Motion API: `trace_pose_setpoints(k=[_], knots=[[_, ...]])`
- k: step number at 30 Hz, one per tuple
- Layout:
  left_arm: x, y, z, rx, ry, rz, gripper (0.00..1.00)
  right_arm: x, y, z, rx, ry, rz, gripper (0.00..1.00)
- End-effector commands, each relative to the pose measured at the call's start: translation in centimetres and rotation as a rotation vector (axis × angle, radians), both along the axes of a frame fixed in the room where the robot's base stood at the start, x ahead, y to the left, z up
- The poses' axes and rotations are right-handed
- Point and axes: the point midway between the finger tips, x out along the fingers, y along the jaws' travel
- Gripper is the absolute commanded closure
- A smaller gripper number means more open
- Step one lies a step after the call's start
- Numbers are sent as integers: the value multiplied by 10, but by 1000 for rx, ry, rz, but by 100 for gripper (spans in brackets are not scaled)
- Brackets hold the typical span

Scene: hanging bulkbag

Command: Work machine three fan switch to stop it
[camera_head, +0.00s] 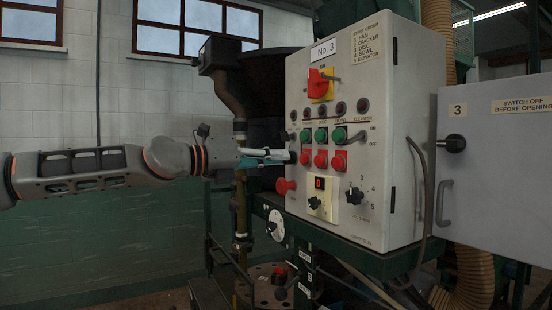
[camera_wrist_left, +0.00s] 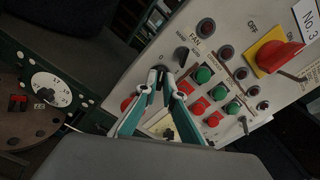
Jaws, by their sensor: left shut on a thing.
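The machine three control panel (camera_head: 300,85) is a pale box marked No. 3, with rows of lamps, buttons and knobs. In the left wrist view, the FAN label (camera_wrist_left: 195,30) is near the upper black knob (camera_wrist_left: 181,55) at the end of the green button row. My left gripper (camera_head: 288,157) is at the panel's left edge, level with the red button row. In the left wrist view its fingertips (camera_wrist_left: 165,76) close around a small dark knob (camera_wrist_left: 157,72) at the end of that row, partly hidden by the fingers. My right gripper is not in view.
Green buttons (camera_head: 321,135) and red buttons (camera_head: 320,160) sit just right of the gripper. A red mushroom button (camera_head: 285,186) is just below it. A red and yellow main switch (camera_head: 320,84) is above. A grey cabinet door (camera_head: 500,180) stands at the right.

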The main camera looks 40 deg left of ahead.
Motion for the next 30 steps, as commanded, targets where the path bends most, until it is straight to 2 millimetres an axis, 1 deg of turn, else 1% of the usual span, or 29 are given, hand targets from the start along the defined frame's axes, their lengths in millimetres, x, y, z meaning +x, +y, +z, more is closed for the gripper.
trace_pose_setpoints(k=[4,5,6,16,20,23,30], knots=[[0,0,0,-2,1,0,100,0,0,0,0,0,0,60],[0,0,0,-2,1,0,84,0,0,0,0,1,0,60],[0,0,0,-2,1,0,75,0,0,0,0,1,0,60],[0,0,0,-1,0,0,75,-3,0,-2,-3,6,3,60],[-4,1,0,0,-1,1,75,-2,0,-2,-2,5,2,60],[-10,3,2,0,-3,1,75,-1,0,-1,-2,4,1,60],[-36,11,2,0,-4,1,75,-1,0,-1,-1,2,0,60]])
